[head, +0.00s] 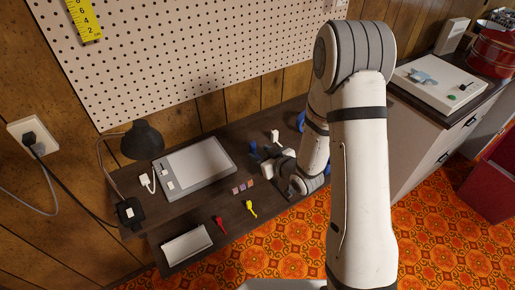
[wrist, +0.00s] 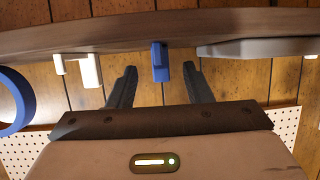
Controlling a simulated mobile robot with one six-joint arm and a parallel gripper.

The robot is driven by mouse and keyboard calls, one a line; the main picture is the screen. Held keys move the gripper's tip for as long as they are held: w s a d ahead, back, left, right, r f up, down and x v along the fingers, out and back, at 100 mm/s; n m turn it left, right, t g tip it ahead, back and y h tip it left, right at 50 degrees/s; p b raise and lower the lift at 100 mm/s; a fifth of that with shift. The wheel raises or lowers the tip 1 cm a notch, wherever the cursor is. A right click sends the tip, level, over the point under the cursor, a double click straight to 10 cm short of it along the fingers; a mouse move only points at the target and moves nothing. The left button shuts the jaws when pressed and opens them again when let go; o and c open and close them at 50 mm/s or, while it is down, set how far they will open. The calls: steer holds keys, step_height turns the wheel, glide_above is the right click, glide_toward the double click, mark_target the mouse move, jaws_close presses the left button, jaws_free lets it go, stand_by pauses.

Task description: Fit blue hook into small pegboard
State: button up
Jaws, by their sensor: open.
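The blue hook (wrist: 160,62) stands on the dark desk, upside down in the wrist view. In the head view the blue hook (head: 253,147) is near the back of the desk, just left of my gripper (head: 268,157), which my arm partly hides. A large pegboard (head: 190,45) hangs on the wall; its holes also show in the wrist view (wrist: 20,152). I cannot make out the small pegboard for certain.
A grey framed panel (head: 197,168) and a black lamp (head: 142,140) are at the left. A red piece (head: 220,223) and a yellow piece (head: 251,208) lie in front. A white block (wrist: 90,70) and a blue ring (wrist: 12,100) stand beside the hook.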

mark_target(254, 149)
steer(key=x, duration=0.3)
steer(key=shift+w+a, duration=0.1)
steer(key=shift+w, duration=0.1)
jaws_close()
